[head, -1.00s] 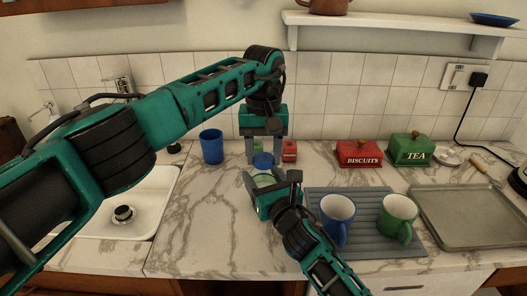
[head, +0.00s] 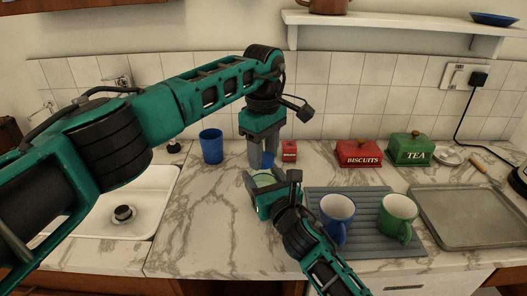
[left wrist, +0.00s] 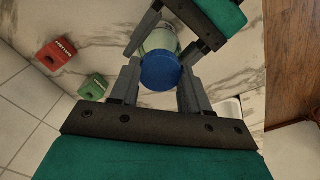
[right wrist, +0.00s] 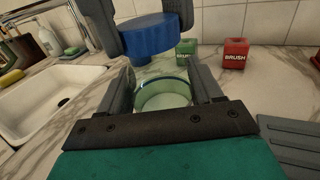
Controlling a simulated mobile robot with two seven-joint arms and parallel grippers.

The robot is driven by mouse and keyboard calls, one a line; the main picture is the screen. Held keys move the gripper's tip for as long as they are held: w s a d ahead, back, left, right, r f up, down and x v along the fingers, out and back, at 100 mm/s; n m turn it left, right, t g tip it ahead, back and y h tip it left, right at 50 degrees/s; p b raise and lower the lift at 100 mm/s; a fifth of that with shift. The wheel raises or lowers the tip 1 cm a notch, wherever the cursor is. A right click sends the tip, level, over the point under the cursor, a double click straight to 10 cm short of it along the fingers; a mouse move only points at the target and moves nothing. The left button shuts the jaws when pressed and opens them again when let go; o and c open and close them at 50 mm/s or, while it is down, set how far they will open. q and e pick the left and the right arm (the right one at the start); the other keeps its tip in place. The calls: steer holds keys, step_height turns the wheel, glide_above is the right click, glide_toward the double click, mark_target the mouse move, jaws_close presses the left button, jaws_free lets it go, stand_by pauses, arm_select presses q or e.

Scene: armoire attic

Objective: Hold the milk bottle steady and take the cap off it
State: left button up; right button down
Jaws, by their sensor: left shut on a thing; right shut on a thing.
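The milk bottle (right wrist: 163,94) is pale greenish glass. It stands on the counter, also visible in the head view (head: 264,180). My right gripper (head: 263,181) is shut around its body from the near side.
A blue cup (head: 211,146) stands left of the bottle, by the sink (head: 110,215). A small red brush box (head: 289,151) and a green one (right wrist: 186,50) stand behind. A grey mat (head: 380,243) with a blue mug (head: 337,217) and a green mug (head: 398,215) lies right. The front left counter is clear.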

arm_select(q)
steer(key=n, duration=1.4)
steer(key=shift+n, duration=0.3)
arm_select(e)
steer(key=shift+f, duration=0.1)
arm_select(q)
steer(key=n, duration=0.3)
steer(key=shift+n, duration=0.4)
steer(key=n, duration=0.3)
steer(key=shift+n, duration=0.3)
steer(key=n, duration=0.5)
steer(key=shift+n, duration=0.3)
steer(key=n, duration=0.5)
steer(key=shift+r, duration=0.1)
steer(key=n, duration=0.3)
steer(key=shift+n, duration=0.4)
steer(key=n, duration=0.3)
steer(key=shift+n, duration=0.4)
steer(key=n, duration=0.3)
steer(key=shift+n, duration=0.4)
steer(key=shift+r, duration=0.2)
steer(key=shift+r, duration=0.9)
